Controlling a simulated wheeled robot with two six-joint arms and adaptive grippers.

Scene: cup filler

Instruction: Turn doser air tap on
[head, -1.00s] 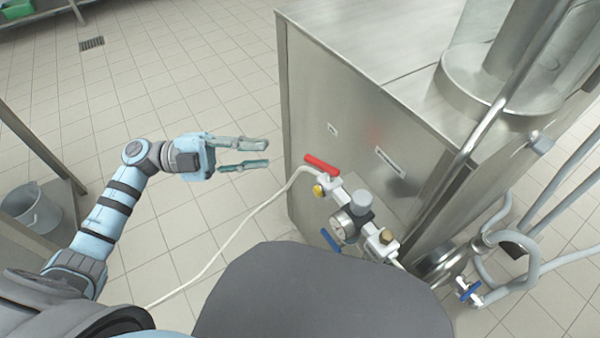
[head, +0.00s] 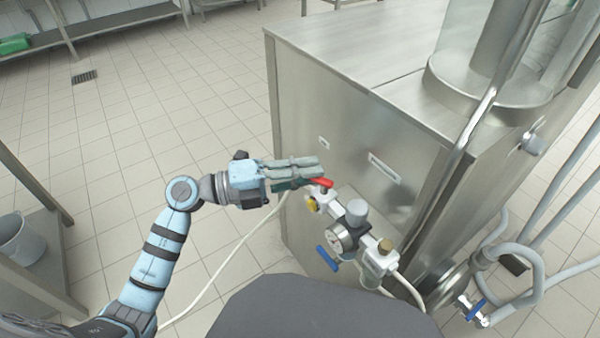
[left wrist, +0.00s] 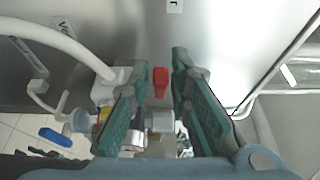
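The air tap with its red handle (head: 321,183) sits at the left end of a row of air fittings on the steel machine's side. My left gripper (head: 305,172) is at the handle, and its fingers hide part of it in the head view. In the left wrist view the red handle (left wrist: 160,82) shows between the two green-padded fingers (left wrist: 155,95), which are apart, with a gap on both sides of the handle. I cannot tell whether a finger touches it further in. My right gripper is not in view.
A round pressure gauge (head: 340,237) and a blue lever (head: 327,257) sit right of the tap. A white hose (head: 235,258) runs from the tap to the floor. Another blue-handled valve (head: 474,309) is at lower right.

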